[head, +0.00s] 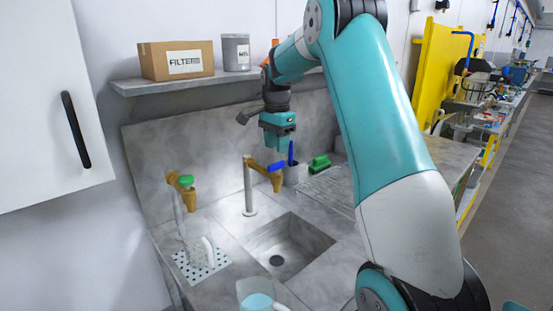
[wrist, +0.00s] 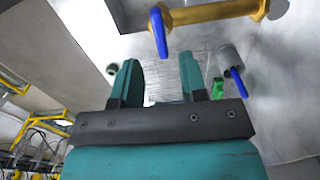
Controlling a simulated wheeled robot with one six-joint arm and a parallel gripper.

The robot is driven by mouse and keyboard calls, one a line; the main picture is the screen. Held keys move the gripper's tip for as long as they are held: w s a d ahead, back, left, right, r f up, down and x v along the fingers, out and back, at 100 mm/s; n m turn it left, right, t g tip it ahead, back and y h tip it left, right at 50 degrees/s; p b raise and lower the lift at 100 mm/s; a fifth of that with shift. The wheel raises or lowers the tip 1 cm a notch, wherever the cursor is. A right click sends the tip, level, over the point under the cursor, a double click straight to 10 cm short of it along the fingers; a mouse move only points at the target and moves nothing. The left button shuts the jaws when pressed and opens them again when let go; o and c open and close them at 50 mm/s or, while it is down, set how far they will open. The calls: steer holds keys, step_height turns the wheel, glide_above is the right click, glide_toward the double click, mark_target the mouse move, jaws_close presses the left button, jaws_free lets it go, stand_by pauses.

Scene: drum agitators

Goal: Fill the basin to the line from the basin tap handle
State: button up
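The basin (head: 312,240) is a grey square sink set in the counter. Its dark drain shows and I see no water or fill line in it. A brass tap (head: 257,168) on a grey post stands behind the basin, with a blue handle (head: 276,167). My gripper (head: 283,148) is above and just right of the blue handle in the head view. In the wrist view, my gripper (wrist: 161,62) is open with empty fingers, and the blue handle (wrist: 160,32) lies just beyond the fingertips, apart from them. The brass tap (wrist: 215,12) also shows there.
A second brass tap with a green handle (head: 186,180) is at left, above a perforated plate (head: 190,270). A jug of blue liquid (head: 257,298) stands at the front. A grey cup (head: 295,175) and green brush (head: 319,163) sit right of the tap. A shelf (head: 150,86) hangs behind.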

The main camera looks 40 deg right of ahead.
mark_target(277, 163)
steer(key=shift+f+p, duration=0.5)
steer(key=shift+f, duration=2.3)
jaws_close()
